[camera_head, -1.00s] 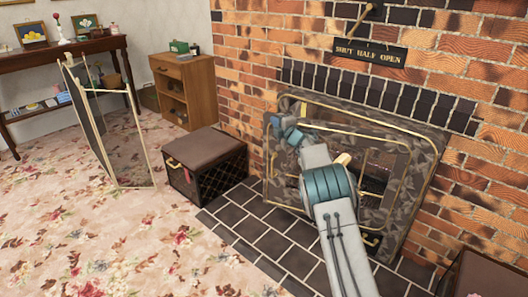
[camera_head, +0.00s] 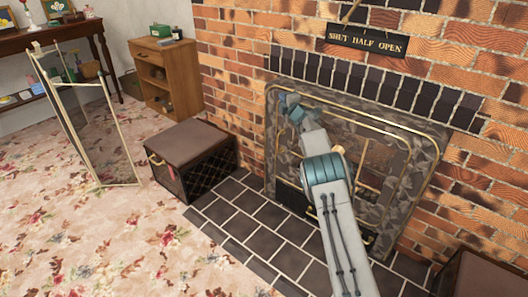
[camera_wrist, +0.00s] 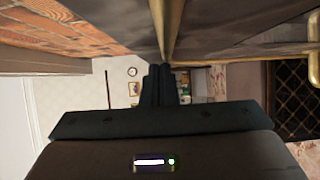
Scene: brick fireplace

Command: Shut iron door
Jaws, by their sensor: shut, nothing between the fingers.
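The iron door (camera_head: 372,158) is a dark, leaf-patterned panel with gold trim, set in the brick fireplace. It looks nearly flat against the surround; any remaining gap is too small to tell. My arm crosses in front of it and hides part of its middle. My gripper (camera_head: 288,103) is at the door's upper left, with its fingers hidden in the head view. In the wrist view, my gripper (camera_wrist: 160,72) is shut and empty, its tips close to a gold-trimmed edge of the iron door (camera_wrist: 225,30). Whether they touch it is unclear.
A sign (camera_head: 366,41) reading "SHUT HALF OPEN" hangs above. A brown-topped box (camera_head: 190,145) stands left of the hearth (camera_head: 270,215). The floral carpet (camera_head: 110,240) is open.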

